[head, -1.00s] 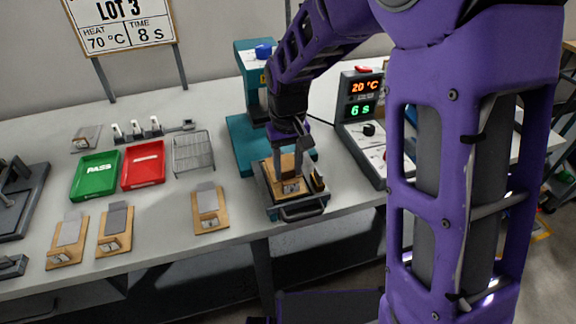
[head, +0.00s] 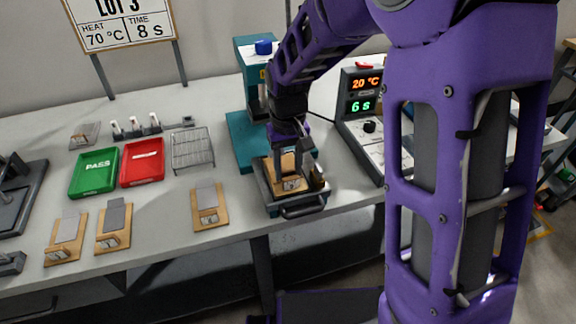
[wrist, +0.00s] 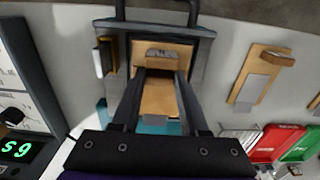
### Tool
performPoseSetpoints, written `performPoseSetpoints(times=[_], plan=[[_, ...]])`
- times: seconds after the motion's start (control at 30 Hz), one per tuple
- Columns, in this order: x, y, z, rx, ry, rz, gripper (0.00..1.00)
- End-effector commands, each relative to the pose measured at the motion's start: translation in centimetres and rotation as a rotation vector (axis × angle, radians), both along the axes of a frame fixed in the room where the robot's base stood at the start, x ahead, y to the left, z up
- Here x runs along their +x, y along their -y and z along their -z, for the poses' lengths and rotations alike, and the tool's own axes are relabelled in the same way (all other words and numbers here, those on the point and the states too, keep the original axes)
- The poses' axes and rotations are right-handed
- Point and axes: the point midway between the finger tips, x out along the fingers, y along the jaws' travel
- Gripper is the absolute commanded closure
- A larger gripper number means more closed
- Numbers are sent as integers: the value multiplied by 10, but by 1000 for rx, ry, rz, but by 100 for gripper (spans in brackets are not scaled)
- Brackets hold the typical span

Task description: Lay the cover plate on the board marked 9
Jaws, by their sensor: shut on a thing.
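A wooden board (head: 286,184) with an end block lies in a dark tray at the teal press; it also shows in the wrist view (wrist: 158,97). My gripper (head: 283,172) reaches down over this board, and its fingers (wrist: 161,78) are shut at the end block (wrist: 162,56). The fingers hide part of the contact. A small grey plate (head: 84,135) with a knob lies at the back left; it may be the cover plate. Three more boards, each with a grey strip, lie along the front: left (head: 66,240), middle (head: 113,228), right (head: 209,207). Their marks are too small to read.
The dark tray (head: 295,210) has a front handle. The teal press (head: 247,90) stands behind it, a control box (head: 361,105) to its right. A green PASS tray (head: 95,173), red tray (head: 143,163) and wire rack (head: 193,150) stand left. Bare table lies between rack and boards.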

Motion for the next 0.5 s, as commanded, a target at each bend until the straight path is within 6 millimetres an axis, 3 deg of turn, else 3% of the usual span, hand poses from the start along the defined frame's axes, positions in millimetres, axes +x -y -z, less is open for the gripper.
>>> performPoseSetpoints(times=[0.07, 0.1, 0.27, 0.5], plan=[[0, 0, 3, 0, 0, 0, 100], [0, 0, 2, 0, 0, 0, 51], [0, 0, 2, 0, 0, 0, 22], [0, 0, 2, 0, 0, 0, 21]])
